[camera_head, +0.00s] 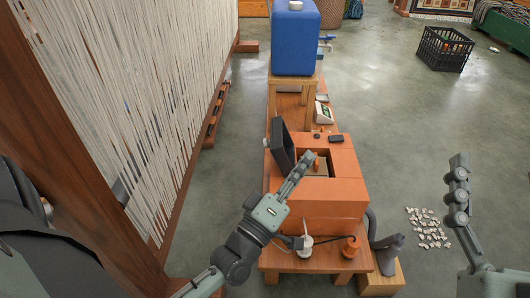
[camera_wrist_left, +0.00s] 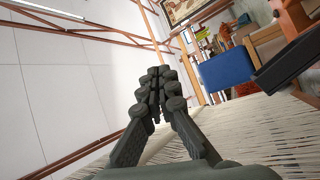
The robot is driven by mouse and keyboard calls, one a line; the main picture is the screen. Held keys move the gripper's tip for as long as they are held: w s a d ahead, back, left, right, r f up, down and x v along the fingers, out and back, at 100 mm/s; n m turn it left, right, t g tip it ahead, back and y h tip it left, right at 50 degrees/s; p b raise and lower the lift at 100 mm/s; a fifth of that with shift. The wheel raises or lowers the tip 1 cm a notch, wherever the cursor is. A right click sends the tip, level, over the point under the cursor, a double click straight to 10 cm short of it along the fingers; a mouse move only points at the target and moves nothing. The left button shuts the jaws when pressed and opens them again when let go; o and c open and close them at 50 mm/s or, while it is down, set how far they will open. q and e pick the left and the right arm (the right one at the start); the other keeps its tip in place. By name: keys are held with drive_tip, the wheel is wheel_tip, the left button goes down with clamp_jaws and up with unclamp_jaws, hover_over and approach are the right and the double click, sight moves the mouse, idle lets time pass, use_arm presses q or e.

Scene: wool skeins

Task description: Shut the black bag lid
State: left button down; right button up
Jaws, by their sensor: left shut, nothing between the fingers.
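The black lid (camera_head: 283,146) stands up, open, at the left edge of an orange box-shaped bag (camera_head: 320,207) on a low wooden bench. The bag's top opening shows, with something small and orange inside. My left gripper (camera_head: 308,158) is shut and empty, over the opening just right of the lid; I cannot tell whether it touches it. In the left wrist view its fingers (camera_wrist_left: 157,72) meet, and a dark panel, likely the lid (camera_wrist_left: 291,62), is at the right. My right gripper (camera_head: 457,168) is at the right over the floor, away from the bag; its finger state is unclear.
A loom with white warp threads (camera_head: 140,90) fills the left. A black crate (camera_head: 444,49) and scattered pale pieces (camera_head: 427,228) are on the floor at right. The floor between is mostly clear.

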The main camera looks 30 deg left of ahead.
sight(279, 148)
use_arm(q)
drive_tip(key=s+a+f+n+g+y, duration=0.1)
drive_tip(key=a+f+n+g+y, duration=0.2)
drive_tip(key=a+f+n+y, duration=0.85)
drive_tip(key=w+a+n+h, duration=0.2)
drive_tip(key=w+a+h, duration=0.2)
drive_tip(key=w, duration=0.7)
drive_tip(key=shift+w+a, duration=0.15)
drive_tip(key=shift+a, duration=0.35)
use_arm(e)
drive_tip(key=shift+w+a+f+g, duration=0.1)
drive_tip(key=shift+a+f+g, duration=0.05)
drive_tip(key=shift+f+g, duration=0.3)
